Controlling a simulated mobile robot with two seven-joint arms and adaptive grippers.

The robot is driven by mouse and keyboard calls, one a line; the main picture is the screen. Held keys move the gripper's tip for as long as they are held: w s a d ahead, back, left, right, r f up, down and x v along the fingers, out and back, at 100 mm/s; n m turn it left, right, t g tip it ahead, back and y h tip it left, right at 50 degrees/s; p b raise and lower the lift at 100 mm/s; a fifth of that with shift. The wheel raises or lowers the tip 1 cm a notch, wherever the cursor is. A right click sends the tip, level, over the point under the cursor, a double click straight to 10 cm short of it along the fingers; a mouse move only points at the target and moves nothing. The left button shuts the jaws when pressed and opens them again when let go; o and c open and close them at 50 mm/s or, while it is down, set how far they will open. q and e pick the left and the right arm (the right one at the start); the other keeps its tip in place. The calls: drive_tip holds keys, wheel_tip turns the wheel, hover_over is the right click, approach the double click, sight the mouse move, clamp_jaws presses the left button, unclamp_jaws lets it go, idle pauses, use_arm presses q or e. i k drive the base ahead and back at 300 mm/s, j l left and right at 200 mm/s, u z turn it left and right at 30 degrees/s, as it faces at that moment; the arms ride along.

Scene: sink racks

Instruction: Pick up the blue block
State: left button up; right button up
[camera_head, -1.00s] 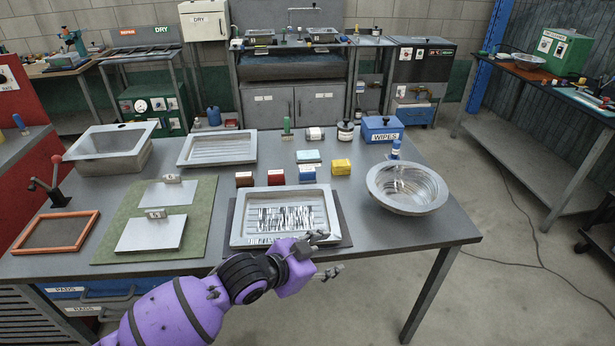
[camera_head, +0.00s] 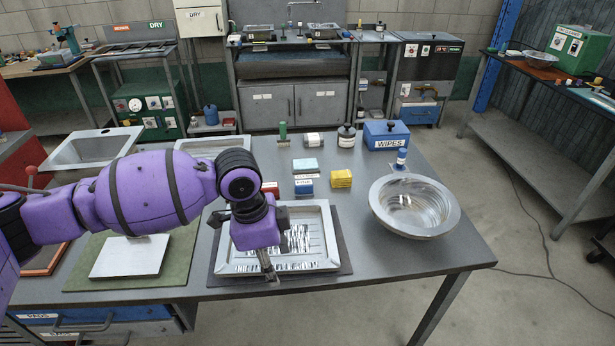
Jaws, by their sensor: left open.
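The blue block (camera_head: 304,187) with a white label stands on the grey table. It is behind the metal tray (camera_head: 328,228), with a yellow block to its right and a red block to its left. My left gripper (camera_head: 269,267) points down over the front left part of the tray, nearer to me than the blue block and apart from it. It is open and holds nothing that I can see; its fingers show small. My right gripper is not in view.
A yellow block (camera_head: 341,179) and a partly hidden red block (camera_head: 270,188) flank the blue block. A light-blue pad (camera_head: 305,165) lies behind it. A round metal basin (camera_head: 414,207) stands to the right, a blue wipes box (camera_head: 387,134) behind. My left arm hides the table's left middle.

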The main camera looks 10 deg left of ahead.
sight(304, 187)
drive_tip(key=i, duration=1.2)
